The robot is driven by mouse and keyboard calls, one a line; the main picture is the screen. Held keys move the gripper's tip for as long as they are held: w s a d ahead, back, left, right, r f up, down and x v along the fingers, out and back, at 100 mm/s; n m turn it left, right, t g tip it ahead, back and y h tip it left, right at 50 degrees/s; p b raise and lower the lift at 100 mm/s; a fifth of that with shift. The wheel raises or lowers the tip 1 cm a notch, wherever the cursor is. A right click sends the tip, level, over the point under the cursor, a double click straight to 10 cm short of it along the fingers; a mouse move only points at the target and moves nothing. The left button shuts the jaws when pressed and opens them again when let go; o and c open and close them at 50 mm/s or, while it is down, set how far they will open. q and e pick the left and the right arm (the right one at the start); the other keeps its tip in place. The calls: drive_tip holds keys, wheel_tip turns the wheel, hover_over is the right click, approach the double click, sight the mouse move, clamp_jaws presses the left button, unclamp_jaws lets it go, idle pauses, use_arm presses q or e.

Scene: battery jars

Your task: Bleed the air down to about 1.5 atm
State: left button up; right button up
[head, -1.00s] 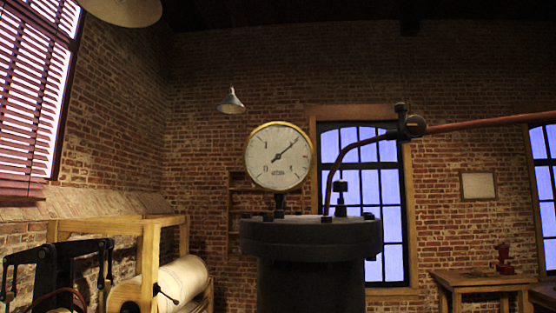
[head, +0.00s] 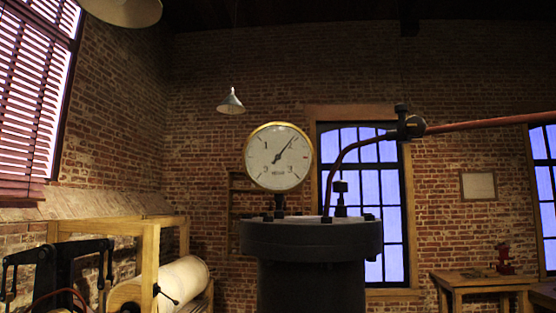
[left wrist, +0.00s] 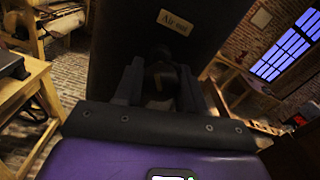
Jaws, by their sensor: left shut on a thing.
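A round brass-rimmed gauge (head: 278,157) with a white dial stands on top of a dark vessel (head: 312,238) in the head view. Its needle points up and right, just short of where the 2 would lie. A small red mark is on the dial's right side. In the left wrist view, a pale "Air out" label (left wrist: 174,22) is on a dark surface. My left gripper (left wrist: 160,88) is below the label, shut on a small dark knob (left wrist: 160,72), which is mostly hidden between the fingers. My right gripper is in neither view.
A red-brown pipe (head: 470,124) runs from the right through a dark fitting (head: 411,127) down to the vessel's lid. A wooden frame with a pale roll (head: 182,284) is at left. A wooden table (head: 480,281) stands at right.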

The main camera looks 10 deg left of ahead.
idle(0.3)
use_arm(q)
drive_tip(key=m+p, duration=0.4)
drive_tip(key=shift+r+m, duration=0.2)
drive_tip(key=shift+m, duration=0.2)
drive_tip(key=shift+f+m+p, duration=0.15)
drive_tip(key=shift+m+p, duration=0.45)
drive_tip(key=shift+m, duration=0.5)
drive_tip(key=o, duration=1.2)
drive_tip(key=shift+s+b, duration=0.45)
drive_tip(key=shift+s, duration=2.1)
